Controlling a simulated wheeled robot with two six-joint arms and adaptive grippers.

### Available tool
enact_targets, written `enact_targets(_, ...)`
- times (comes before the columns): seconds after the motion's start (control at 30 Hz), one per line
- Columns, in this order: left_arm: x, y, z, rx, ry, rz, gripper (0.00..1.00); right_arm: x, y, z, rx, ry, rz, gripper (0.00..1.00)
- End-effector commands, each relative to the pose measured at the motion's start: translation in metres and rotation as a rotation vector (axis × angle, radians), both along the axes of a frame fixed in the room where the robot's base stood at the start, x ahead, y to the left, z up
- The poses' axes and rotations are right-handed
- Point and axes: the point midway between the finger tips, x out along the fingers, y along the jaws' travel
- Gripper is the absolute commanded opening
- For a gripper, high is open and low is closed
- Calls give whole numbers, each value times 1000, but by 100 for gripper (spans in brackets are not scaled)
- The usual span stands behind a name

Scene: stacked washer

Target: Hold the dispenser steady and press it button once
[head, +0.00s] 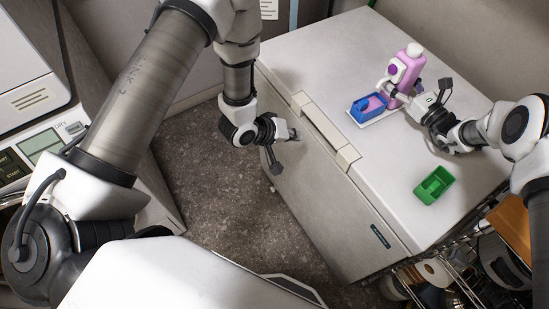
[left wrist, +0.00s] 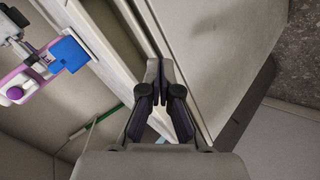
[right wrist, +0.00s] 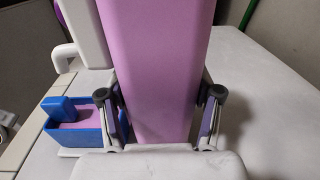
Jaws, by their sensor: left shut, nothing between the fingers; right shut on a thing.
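The dispenser is a pink bottle (head: 409,72) with a white cap, standing upright on the white chest top. A white part with a purple button (head: 393,69) is on its side; the button also shows in the left wrist view (left wrist: 14,93). My right gripper (head: 401,97) is shut on the bottle; in the right wrist view its fingers clasp both sides of the pink body (right wrist: 157,70). My left gripper (head: 293,135) is shut and empty, beside the chest's front edge, well away from the button. Its closed fingertips (left wrist: 160,66) show in the left wrist view.
A blue container (head: 367,107) with pink contents sits on a white base in front of the bottle. A green container (head: 434,185) lies on the white chest top (head: 345,60). The chest handle (head: 325,130) is close to my left gripper. A wire rack stands at the right.

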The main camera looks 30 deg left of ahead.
Motion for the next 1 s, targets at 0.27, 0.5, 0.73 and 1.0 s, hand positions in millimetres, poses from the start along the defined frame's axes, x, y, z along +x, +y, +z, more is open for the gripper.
enact_targets(0.27, -41, 18, -32, 146, 80, -37, 0, -1, 0, -4, -2, 8, 0, 15)
enact_targets(0.5, -64, 27, -46, 220, 128, -68, 0, -2, 0, -6, -2, 9, 0, 15)
enact_targets(0.73, -66, 28, -48, 229, 132, -71, 0, -2, 0, -6, -4, 10, 0, 15)
enact_targets(1.0, -66, 28, -48, 228, 132, -71, 0, -2, 0, -7, -4, 12, 1, 15)
